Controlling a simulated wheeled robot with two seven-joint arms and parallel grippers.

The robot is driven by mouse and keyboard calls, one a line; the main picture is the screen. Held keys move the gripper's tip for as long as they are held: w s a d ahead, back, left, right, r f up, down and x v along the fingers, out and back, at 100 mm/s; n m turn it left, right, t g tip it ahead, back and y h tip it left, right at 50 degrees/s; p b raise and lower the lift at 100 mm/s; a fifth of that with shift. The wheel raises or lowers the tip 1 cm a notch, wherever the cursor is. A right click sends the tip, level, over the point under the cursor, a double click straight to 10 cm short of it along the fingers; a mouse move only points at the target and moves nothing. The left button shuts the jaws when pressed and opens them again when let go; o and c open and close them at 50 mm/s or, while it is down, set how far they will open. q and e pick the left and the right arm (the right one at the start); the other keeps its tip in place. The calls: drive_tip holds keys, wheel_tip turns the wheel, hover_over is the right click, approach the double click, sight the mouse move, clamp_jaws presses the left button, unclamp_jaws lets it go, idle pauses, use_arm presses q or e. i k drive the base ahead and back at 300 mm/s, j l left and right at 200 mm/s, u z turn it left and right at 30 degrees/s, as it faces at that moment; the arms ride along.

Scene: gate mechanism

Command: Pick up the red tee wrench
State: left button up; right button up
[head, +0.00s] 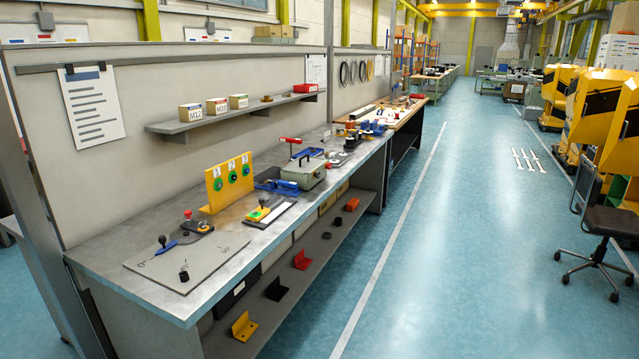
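The red tee wrench (290,140) appears to be the small item with a red crossbar on a thin dark stem. It stands upright toward the back of the grey workbench (225,254), behind the grey-green box. What its lower end rests in is too small to tell. Neither of my grippers is in the head view.
Around it are a grey-green box (304,172), blue trays (276,186) and a yellow numbered panel (229,183). A wall shelf (232,114) with small boxes hangs above. The aisle floor (440,230) right of the bench is clear; an office chair (605,225) stands far right.

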sight(292, 141)
drive_tip(key=i+l+z, duration=0.3)
drive_tip(key=i, duration=0.6)
drive_tip(key=i+z, duration=0.3)
drive_tip(key=i, duration=0.6)
drive_tip(key=i+u, duration=0.1)
drive_tip(key=i, duration=0.4)
drive_tip(key=i+l+u, duration=0.1)
drive_tip(key=i, duration=0.35)
drive_tip(key=i+l+u, duration=0.15)
drive_tip(key=i, duration=0.35)
drive_tip(key=i+l+u, duration=0.1)
drive_tip(key=i, duration=0.35)
